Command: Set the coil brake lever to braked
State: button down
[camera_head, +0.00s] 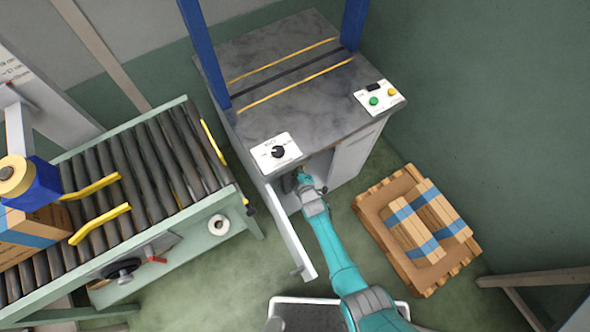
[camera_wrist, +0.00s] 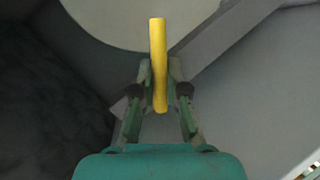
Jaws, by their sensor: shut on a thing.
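In the wrist view a yellow lever (camera_wrist: 158,50) stands nearly upright in the picture, between the two fingers of my gripper (camera_wrist: 160,98). The fingers are shut on its lower part. A pale round disc (camera_wrist: 110,14) is behind the lever's upper end. In the head view my gripper (camera_head: 303,178) reaches into the open front of the grey strapping machine (camera_head: 290,85), below its worktop. The lever is hidden there. I cannot read any braked or released marking.
The machine's open door (camera_head: 290,238) stands just left of my arm. A roller conveyor (camera_head: 165,150) with yellow guides is at the left. A wooden pallet (camera_head: 372,212) with strapped boxes is at the right. A dial panel (camera_head: 276,153) sits on the worktop above my gripper.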

jog(key=shift+w+d+r+n+t+h, duration=0.1)
jog(key=shift+r+n+t+h, duration=0.15)
jog(key=shift+n+t, duration=0.45)
jog(key=shift+w+r+n+t+h, duration=0.15)
jog(key=shift+n+t+h, duration=0.2)
jog(key=shift+n, duration=0.65)
jog(key=shift+s, duration=0.1)
jog(key=c, duration=1.2)
grip_release()
jog(key=shift+r, duration=0.2)
